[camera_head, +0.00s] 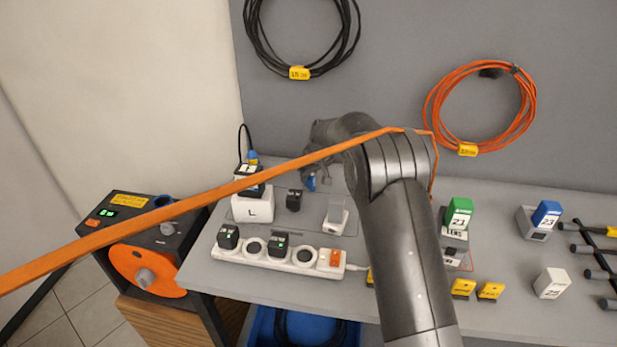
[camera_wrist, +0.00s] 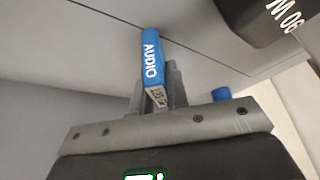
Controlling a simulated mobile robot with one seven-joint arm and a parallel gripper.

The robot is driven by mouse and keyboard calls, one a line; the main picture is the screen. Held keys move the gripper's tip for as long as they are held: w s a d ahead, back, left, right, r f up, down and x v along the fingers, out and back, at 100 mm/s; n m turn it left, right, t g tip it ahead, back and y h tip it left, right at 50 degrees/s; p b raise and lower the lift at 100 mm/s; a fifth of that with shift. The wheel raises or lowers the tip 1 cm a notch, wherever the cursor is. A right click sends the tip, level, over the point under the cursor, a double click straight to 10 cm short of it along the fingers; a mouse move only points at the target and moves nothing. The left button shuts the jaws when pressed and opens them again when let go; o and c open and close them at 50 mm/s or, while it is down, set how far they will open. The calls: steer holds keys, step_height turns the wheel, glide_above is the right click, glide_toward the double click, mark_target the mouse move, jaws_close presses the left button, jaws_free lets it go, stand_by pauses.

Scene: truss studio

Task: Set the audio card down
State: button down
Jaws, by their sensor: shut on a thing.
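The audio card (camera_wrist: 151,55) is a blue card with "AUDIO" in white on its side and a pale label at its lower end. My gripper (camera_wrist: 157,88) is shut on that lower end in the wrist view. In the head view my gripper (camera_head: 309,172) hangs over the back of the grey bench, partly hidden by my arm. A small blue bit of the card (camera_head: 311,184) shows under it, above and left of a pale holder (camera_head: 336,216). I cannot tell whether the card touches anything.
A white power strip (camera_head: 310,264) lies in front. Green (camera_head: 458,212) and blue (camera_head: 546,213) cards stand right. An orange strap (camera_head: 210,195) crosses the view to my arm.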

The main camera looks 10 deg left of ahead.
steer(key=shift+f, duration=0.25)
steer(key=c, duration=1.4)
jaws_free()
steer(key=shift+f, duration=0.15)
